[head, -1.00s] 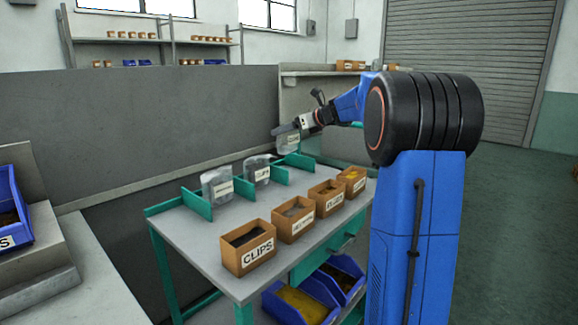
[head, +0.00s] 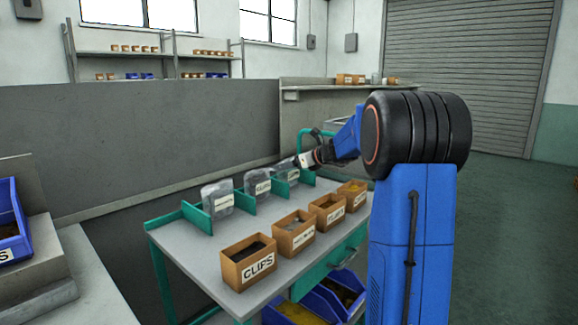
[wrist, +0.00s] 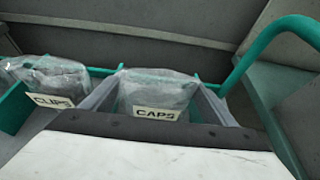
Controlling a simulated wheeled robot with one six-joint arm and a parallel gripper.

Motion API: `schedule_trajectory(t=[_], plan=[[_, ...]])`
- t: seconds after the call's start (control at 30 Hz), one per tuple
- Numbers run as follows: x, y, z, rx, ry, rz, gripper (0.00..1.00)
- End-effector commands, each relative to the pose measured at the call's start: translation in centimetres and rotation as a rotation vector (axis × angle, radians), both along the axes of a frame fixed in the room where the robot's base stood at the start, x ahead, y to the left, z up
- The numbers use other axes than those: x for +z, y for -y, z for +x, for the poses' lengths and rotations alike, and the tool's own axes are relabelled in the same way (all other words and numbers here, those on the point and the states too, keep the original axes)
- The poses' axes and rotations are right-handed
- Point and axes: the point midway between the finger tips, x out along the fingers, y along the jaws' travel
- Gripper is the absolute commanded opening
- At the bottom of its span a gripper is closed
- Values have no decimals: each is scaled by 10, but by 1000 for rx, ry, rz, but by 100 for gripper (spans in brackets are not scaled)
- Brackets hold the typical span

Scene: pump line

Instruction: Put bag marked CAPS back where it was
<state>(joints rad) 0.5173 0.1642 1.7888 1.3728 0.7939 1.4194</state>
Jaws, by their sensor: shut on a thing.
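The clear bag marked CAPS (wrist: 158,92) stands in a slot between green dividers in the wrist view, its label facing me. In the head view the bag (head: 291,175) is at the far end of the row of bags on the table (head: 222,258). My gripper (wrist: 158,100) is shut on the bag, one finger along each side. It also shows in the head view (head: 298,161), low over the back of the table. Whether the bag's bottom touches the table is hidden.
A bag marked CLIPS (wrist: 50,82) stands in the slot to the left. Brown boxes, one marked CLIPS (head: 249,262), line the table's front. A green rail (wrist: 262,45) rises close by on the right. Blue bins (head: 318,300) sit below.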

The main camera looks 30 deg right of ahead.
Motion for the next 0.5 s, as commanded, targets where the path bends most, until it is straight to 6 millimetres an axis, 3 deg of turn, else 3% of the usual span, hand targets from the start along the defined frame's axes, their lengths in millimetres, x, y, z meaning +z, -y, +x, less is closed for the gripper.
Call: schedule_trajectory(t=[0.13,0.17,0.2,0.5], plan=[[-3,0,0,0,0,0,58],[-3,0,0,0,0,-1,87],[-3,0,0,0,0,-1,96],[-2,0,0,0,0,0,98]])
